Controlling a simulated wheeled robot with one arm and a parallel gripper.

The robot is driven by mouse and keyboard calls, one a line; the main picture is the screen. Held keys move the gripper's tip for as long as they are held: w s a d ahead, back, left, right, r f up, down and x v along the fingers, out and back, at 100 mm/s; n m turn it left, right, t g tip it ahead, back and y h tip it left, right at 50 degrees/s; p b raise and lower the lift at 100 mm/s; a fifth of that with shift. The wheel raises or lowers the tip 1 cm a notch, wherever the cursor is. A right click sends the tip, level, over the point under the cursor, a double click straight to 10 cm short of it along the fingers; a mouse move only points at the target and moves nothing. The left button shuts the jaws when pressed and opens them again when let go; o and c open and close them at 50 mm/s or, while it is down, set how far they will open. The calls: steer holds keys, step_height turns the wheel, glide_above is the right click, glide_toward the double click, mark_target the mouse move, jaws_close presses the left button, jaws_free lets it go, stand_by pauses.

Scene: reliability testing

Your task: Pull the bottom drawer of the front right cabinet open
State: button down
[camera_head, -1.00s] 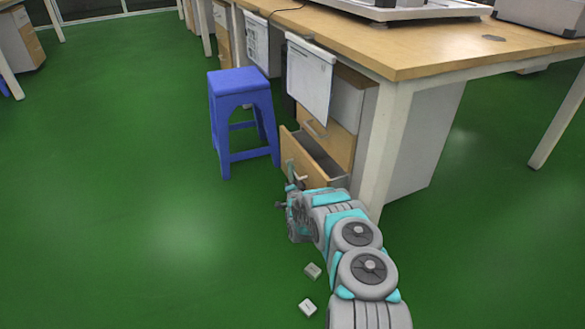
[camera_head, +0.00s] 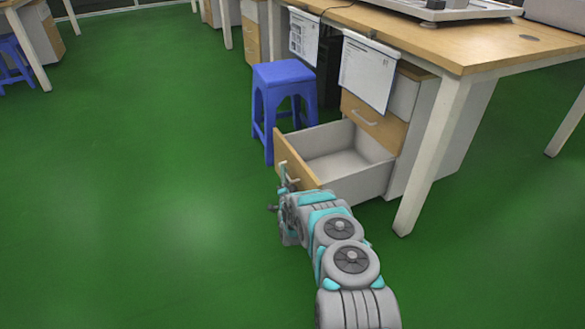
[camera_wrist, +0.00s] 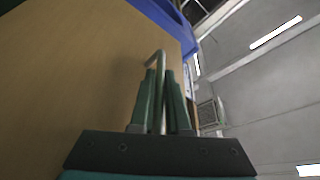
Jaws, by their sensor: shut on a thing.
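The front right cabinet (camera_head: 376,121) stands under the wooden desk. Its bottom drawer (camera_head: 345,152) is pulled far out, and its empty grey inside shows. The drawer's wooden front (camera_head: 297,163) faces left toward the open floor. My gripper (camera_head: 286,180) is at the outer face of that front, at the end of my arm. In the wrist view my gripper (camera_wrist: 161,100) is shut on the metal drawer handle (camera_wrist: 157,62), which stands between the two green fingers. The wooden drawer face (camera_wrist: 85,75) fills the left of that view. The handle is mostly hidden in the head view.
A blue stool (camera_head: 283,98) stands just behind the open drawer, close to its far side. The white desk leg (camera_head: 432,155) is right of the cabinet. Papers (camera_head: 368,70) hang from the desk edge. The green floor (camera_head: 130,200) at left is clear.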

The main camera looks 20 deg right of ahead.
steer(key=shift+a+f, duration=0.1)
steer(key=shift+a, duration=0.55)
steer(key=c, duration=0.9)
jaws_free()
steer(key=shift+s, duration=0.1)
steer(key=shift+p+v, duration=0.4)
steer(key=shift+v, duration=3.4)
steer(key=shift+s, duration=0.1)
